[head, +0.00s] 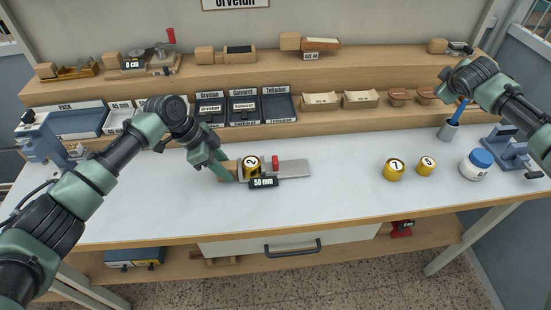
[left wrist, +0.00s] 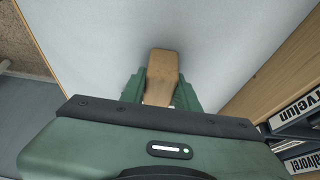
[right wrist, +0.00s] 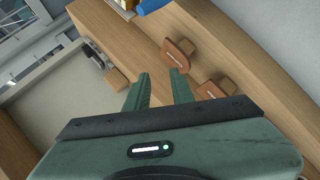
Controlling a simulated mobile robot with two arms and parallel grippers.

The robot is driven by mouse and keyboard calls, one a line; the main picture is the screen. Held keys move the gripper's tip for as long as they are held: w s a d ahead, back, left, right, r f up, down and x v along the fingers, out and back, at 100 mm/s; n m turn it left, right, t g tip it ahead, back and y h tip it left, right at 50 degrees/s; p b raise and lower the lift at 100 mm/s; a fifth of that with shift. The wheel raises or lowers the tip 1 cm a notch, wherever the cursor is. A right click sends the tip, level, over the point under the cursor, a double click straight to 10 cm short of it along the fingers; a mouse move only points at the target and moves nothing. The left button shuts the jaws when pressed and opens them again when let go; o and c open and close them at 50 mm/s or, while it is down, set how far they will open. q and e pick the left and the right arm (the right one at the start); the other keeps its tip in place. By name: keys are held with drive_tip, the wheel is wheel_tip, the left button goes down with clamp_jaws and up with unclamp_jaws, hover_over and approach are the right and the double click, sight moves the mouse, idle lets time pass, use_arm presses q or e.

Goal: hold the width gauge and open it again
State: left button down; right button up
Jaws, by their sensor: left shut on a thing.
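The width gauge (head: 294,168) lies on the white worktop, a flat grey metal piece with a red knob (head: 275,162) and a dark display (head: 263,183) reading 50 mm. A gold roll marked 2 (head: 251,168) sits at the gauge, at its left part; whether the jaws touch it I cannot tell. My left gripper (head: 223,171) is shut on the gauge's wooden handle at its left end. The handle (left wrist: 162,77) also shows between the fingers in the left wrist view. My right gripper (right wrist: 158,88) is open and empty, up near the shelf at the right.
Black trays (head: 244,109) and wooden blocks line the shelf behind. The worktop between gauge and roll 7 is clear.

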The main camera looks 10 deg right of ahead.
drive_tip(key=w+a+f+m+g+y, duration=0.1)
drive_tip(key=a+f, duration=0.1)
drive_tip(key=a, duration=0.6)
drive_tip(key=a+f+m+y, duration=0.1)
drive_tip(key=a+f, duration=0.1)
drive_tip(key=a, duration=0.6)
drive_tip(key=m+g+y, duration=0.3)
drive_tip(key=m+g, duration=0.1)
drive_tip(key=m, duration=0.2)
approach(275, 160)
drive_tip(key=x, duration=0.9)
drive_tip(key=shift+f, duration=0.2)
clamp_jaws()
drive_tip(key=shift+r, duration=0.1)
